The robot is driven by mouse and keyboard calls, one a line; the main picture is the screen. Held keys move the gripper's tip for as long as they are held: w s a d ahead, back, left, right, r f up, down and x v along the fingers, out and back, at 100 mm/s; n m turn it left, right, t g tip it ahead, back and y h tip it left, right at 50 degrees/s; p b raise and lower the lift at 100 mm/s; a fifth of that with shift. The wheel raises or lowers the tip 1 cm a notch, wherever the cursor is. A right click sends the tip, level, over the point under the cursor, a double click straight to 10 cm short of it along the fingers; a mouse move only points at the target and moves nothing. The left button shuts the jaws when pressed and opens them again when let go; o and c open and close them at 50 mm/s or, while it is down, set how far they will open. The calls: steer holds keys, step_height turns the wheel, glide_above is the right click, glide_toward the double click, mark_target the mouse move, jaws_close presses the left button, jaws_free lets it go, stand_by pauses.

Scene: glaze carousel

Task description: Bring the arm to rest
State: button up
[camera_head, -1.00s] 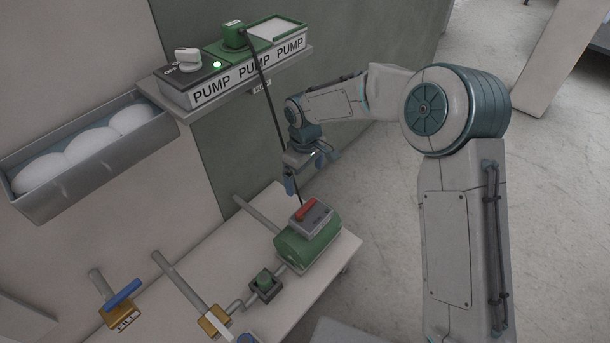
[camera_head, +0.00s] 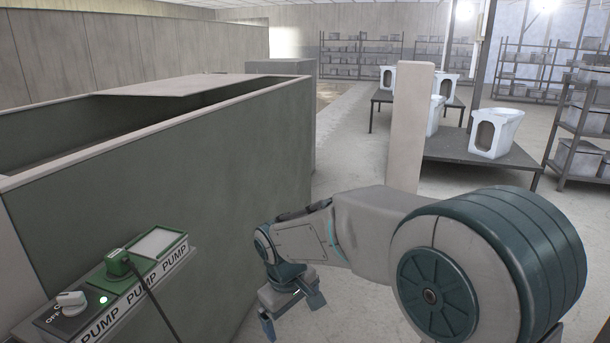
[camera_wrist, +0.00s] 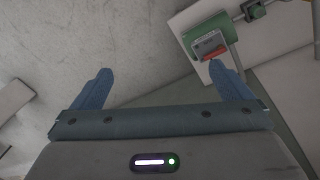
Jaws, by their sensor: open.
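My gripper (camera_head: 292,313) hangs at the end of my bent arm in the head view, in front of the grey-green booth wall and to the right of the pump panel. In the wrist view my gripper (camera_wrist: 163,88) has its two blue fingers wide apart with nothing between them. Beyond the fingers lies bare floor and part of a light bench.
The pump panel (camera_head: 125,285) has a knob, a lit green lamp and a green plug with a black cable. In the wrist view a green pump (camera_wrist: 208,36) with a red switch (camera_wrist: 215,53) sits on the bench. Toilets (camera_head: 495,133) stand on tables farther back.

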steer(key=s+d+r+m+t+p, duration=0.1)
steer(key=s+d+r+m+p, duration=0.7)
steer(key=s+d+r+p, duration=0.4)
steer(key=s+d+r, duration=0.4)
steer(key=d+r, duration=0.1)
steer(key=r, duration=0.1)
steer(key=shift+d+r+m+y, duration=0.3)
steer(key=shift+m+y, duration=0.1)
